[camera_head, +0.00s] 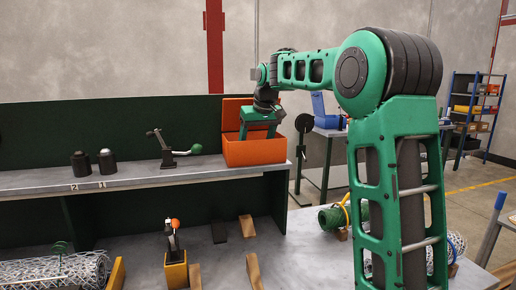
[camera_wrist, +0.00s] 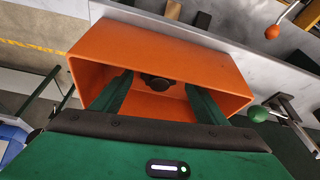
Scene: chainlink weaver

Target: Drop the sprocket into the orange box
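The orange box (camera_head: 255,151) stands open on the raised shelf, its lid up at the back. In the wrist view the box (camera_wrist: 205,62) is seen from above into its inside. My gripper (camera_head: 258,128) is at the box opening, pointing down. In the wrist view my gripper (camera_wrist: 158,86) has its two green fingers wide apart, reaching into the box. A dark round part, apparently the sprocket (camera_wrist: 156,82), shows inside the box between the fingertips, with gaps to both fingers. In the head view the box wall hides it.
Two dark posts (camera_head: 80,164) and a green-knobbed lever (camera_head: 171,149) stand on the shelf left of the box. An orange-knobbed lever (camera_head: 175,238) stands on the lower bench. A white mesh roll (camera_head: 55,270) lies at lower left. A green coil (camera_head: 332,217) lies at right.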

